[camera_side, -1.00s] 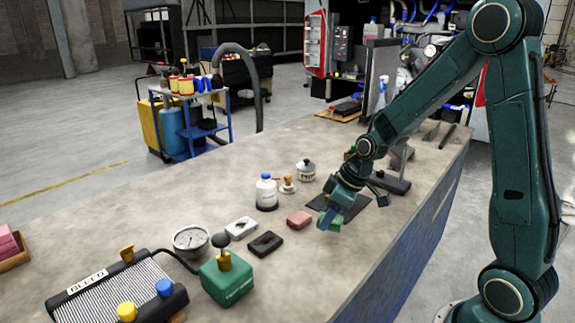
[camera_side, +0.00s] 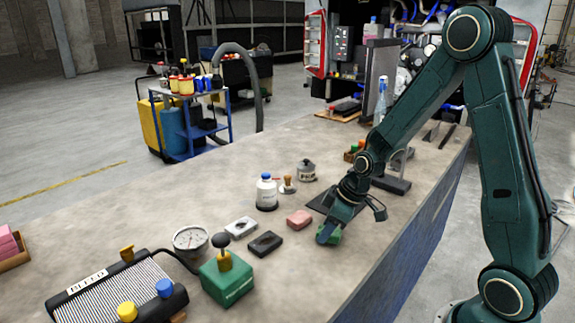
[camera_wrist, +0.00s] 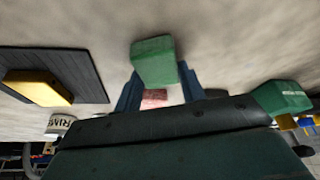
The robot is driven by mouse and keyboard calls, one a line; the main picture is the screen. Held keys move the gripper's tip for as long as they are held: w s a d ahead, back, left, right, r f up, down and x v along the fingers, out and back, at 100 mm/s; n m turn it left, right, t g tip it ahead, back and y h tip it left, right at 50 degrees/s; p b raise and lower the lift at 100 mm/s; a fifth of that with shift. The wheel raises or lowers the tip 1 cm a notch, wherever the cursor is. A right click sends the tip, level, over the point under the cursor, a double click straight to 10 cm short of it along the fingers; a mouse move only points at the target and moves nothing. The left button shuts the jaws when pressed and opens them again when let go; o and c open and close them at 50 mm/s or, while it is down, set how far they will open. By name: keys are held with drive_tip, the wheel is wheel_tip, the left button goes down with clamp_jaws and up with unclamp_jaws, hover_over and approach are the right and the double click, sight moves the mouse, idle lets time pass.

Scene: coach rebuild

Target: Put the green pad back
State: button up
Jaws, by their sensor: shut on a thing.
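The green pad (camera_side: 336,237) is a small block held at the tip of my gripper (camera_side: 328,235), low over the bench near its right edge. In the wrist view the green pad (camera_wrist: 153,62) sits between the two blue fingers of my gripper (camera_wrist: 157,84). I cannot tell whether its underside touches the bench. A pink pad (camera_side: 299,220) lies to its left, and a black pad (camera_side: 265,243) and a white pad (camera_side: 240,227) lie further left. A dark mat (camera_wrist: 92,72) carries a yellow block (camera_wrist: 38,88); my arm hides that block in the side view.
A white bottle with a blue cap (camera_side: 266,193), a small stamp-like item (camera_side: 287,186) and a grey can (camera_side: 306,171) stand behind the pads. A green box with a black knob (camera_side: 227,278) and a round gauge (camera_side: 191,240) stand left. Bare bench (camera_side: 310,270) lies in front.

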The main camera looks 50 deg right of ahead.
drive_tip(key=shift+f, duration=0.15)
drive_tip(key=o, duration=1)
drive_tip(key=shift+c, duration=0.2)
drive_tip(key=v, duration=1.2)
